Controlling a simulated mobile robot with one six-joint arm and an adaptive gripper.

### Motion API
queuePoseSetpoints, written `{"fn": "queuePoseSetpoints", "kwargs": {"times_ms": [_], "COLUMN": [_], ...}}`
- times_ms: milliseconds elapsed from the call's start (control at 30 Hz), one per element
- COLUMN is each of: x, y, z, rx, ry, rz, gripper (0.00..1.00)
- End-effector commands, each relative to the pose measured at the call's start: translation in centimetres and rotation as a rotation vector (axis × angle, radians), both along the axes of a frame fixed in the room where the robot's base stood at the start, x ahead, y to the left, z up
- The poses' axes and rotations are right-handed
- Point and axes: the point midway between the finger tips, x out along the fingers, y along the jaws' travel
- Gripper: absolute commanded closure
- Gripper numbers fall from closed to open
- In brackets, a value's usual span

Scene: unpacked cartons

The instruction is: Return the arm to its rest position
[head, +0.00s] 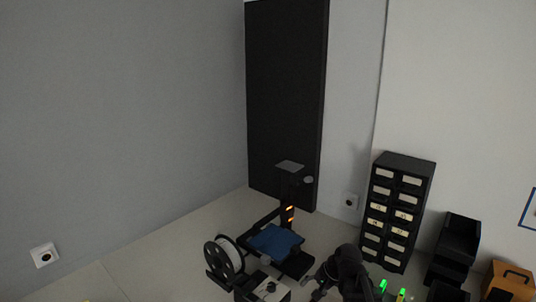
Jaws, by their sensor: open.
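My dark arm (349,272) rises into the bottom edge of the head view, right of the middle. The part at its left side looks like my gripper (319,287), small and dark, cut off low in the picture. It is open, and I see nothing held in it. It shows just right of the 3D printer (274,241) with its blue bed; I cannot tell the gap between them. The rest of my arm is below the frame.
A white filament spool (230,256) stands left of the printer. A dark drawer cabinet (398,211), stacked black bins (459,238) and an orange case (509,281) stand to the right. Small green items (383,285) show beside my arm. A tall black panel (285,90) is behind.

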Motion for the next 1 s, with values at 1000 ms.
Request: {"fn": "queuePoseSetpoints", "kwargs": {"times_ms": [1000], "x": [-9.6], "y": [-3.0], "z": [-2.3], "rx": [-0.505], "ry": [0.087], "rz": [0.517], "gripper": [0.32]}}
